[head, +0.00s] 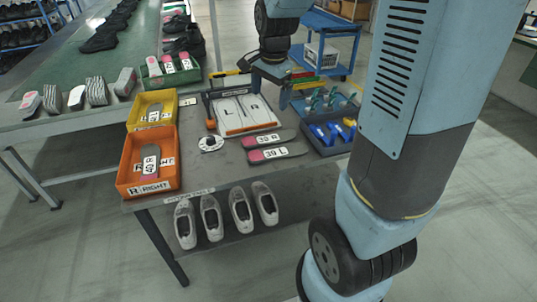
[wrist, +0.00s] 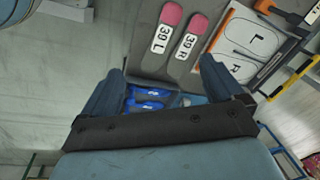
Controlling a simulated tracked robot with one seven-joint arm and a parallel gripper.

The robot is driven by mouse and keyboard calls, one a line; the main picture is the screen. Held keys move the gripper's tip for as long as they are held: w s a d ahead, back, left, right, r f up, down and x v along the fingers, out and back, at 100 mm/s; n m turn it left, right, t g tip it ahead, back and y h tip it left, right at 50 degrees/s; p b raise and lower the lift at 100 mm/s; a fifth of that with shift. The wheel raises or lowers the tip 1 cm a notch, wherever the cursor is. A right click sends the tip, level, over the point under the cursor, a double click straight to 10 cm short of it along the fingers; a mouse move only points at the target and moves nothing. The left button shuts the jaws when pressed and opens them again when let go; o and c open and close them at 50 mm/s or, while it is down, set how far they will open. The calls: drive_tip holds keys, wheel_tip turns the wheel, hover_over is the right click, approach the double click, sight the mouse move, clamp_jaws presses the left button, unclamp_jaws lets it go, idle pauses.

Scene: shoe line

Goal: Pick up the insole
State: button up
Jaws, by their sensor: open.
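Two dark grey insoles with pink heels and white labels lie side by side on the grey table: the 39 L insole (head: 278,153) in front and the 39 R insole (head: 268,138) behind it. In the wrist view, the 39 L insole (wrist: 165,40) is left and the 39 R insole (wrist: 187,46) right, both beyond the fingertips. My gripper (head: 268,88) is open and empty above the table's back part, apart from both insoles. Its two blue-grey fingers (wrist: 163,75) stand wide apart in the wrist view, over the blue tray.
An orange bin (head: 133,182) marked RIGHT and a yellow bin (head: 134,118) hold labelled insoles at the table's left. A white L/R outline board (head: 238,131) lies behind the insoles. A blue tray (head: 322,148) stands right. Shoes (head: 240,208) sit on the shelf below.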

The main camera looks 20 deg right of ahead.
sight(262, 154)
drive_tip(key=w+f+m, duration=0.2)
drive_tip(key=f, duration=0.7)
drive_tip(key=w+f+m+g, duration=0.1)
drive_tip(key=w+f+m, duration=0.1)
drive_tip(key=f, duration=0.7)
drive_tip(key=w+f+m+g, duration=0.1)
drive_tip(key=w+f+m, duration=0.1)
drive_tip(key=f, duration=0.7)
drive_tip(key=shift+w+a+f, duration=0.2)
drive_tip(key=shift+w+a, duration=0.15)
drive_tip(key=shift+w, duration=0.4)
drive_tip(key=shift+c, duration=0.2)
drive_tip(key=c, duration=1.1)
